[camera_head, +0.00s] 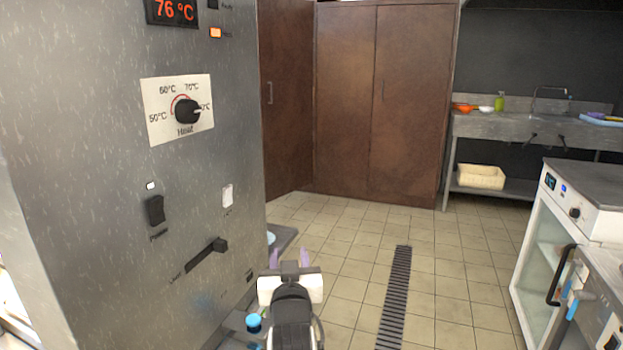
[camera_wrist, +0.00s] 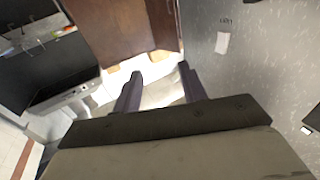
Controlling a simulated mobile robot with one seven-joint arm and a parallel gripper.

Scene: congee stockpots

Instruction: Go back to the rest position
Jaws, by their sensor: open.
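My gripper (camera_head: 289,256) is at the bottom middle of the head view, just right of the steel machine's front panel. Its two purple-grey fingers stand apart with nothing between them. In the wrist view the open fingers (camera_wrist: 160,88) point toward the brown cabinets, with the steel panel (camera_wrist: 250,60) close on the right. The gripper is apart from the panel's controls.
The steel machine (camera_head: 95,220) fills the left, with a heat knob (camera_head: 187,111), a black switch (camera_head: 155,210) and a lever (camera_head: 207,259). Brown cabinets (camera_head: 385,100) and a sink counter (camera_head: 530,128) stand behind. A glass-door appliance (camera_head: 543,255) is right. Tiled floor (camera_head: 350,235) between is clear.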

